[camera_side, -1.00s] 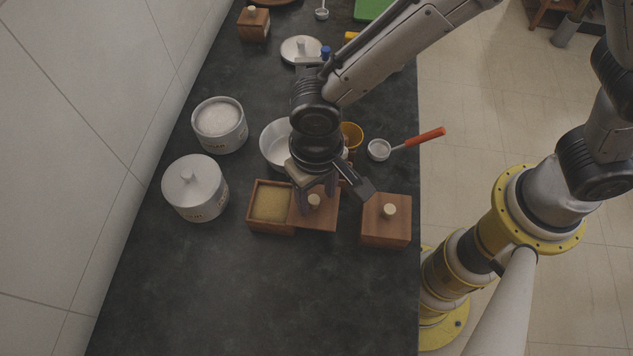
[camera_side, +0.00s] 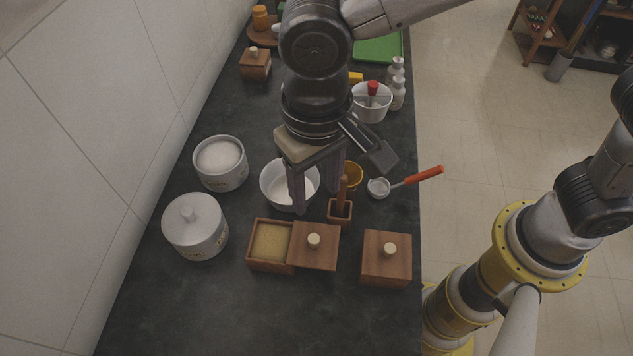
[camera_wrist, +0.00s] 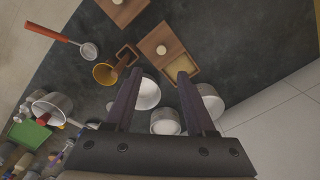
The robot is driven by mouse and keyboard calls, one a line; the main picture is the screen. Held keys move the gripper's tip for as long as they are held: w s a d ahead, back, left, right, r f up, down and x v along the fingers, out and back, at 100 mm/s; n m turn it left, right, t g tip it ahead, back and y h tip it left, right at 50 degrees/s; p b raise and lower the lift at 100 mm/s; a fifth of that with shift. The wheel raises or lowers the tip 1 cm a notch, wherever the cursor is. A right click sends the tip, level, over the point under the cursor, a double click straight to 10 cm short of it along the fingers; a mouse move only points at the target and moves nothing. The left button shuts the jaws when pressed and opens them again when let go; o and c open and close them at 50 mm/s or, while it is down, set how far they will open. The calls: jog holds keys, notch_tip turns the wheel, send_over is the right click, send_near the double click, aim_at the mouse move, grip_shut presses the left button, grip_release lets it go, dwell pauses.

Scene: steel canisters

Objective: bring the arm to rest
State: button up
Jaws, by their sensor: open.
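My gripper (camera_side: 317,190) is open and empty, raised above the dark counter (camera_side: 250,325). In the side view its fingers hang in front of a white bowl (camera_side: 273,183). In the wrist view the two fingers (camera_wrist: 155,85) are apart, with the white bowl (camera_wrist: 149,94) showing between them. Steel canisters stand at the left: an open one (camera_side: 220,165) with white contents and a lidded one (camera_side: 195,228). An open wooden box (camera_side: 270,243) with tan grains stands in front, its knobbed lid (camera_side: 316,250) slid to the right. A closed wooden box (camera_side: 386,262) stands further right.
An orange cup (camera_side: 352,174), a small wooden holder (camera_side: 340,211) and a red-handled scoop (camera_side: 418,177) stand near the gripper. A pot (camera_side: 370,105), shakers (camera_side: 397,88) and a green board (camera_side: 379,46) are further back. The wall is at the left; the front counter is clear.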

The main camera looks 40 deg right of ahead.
jog(key=w+d+r+m+t, duration=0.1)
jog(key=d+r, duration=0.2)
jog(key=d, duration=0.3)
jog(key=w+d+r+m+t+y, duration=0.1)
jog(key=d+r+m, duration=0.1)
jog(key=d+r, duration=0.35)
jog(key=w+d+r+m+t, duration=0.1)
jog(key=d+r, duration=0.1)
jog(key=d, duration=0.6)
jog(key=s+d+f+n+t+h, duration=0.1)
jog(key=s+d+f+n, duration=0.3)
jog(key=s+d, duration=0.7)
jog(key=shift+s+d+f+t, duration=0.25)
jog(key=shift+d+f+t, duration=0.15)
jog(key=shift+t, duration=0.4)
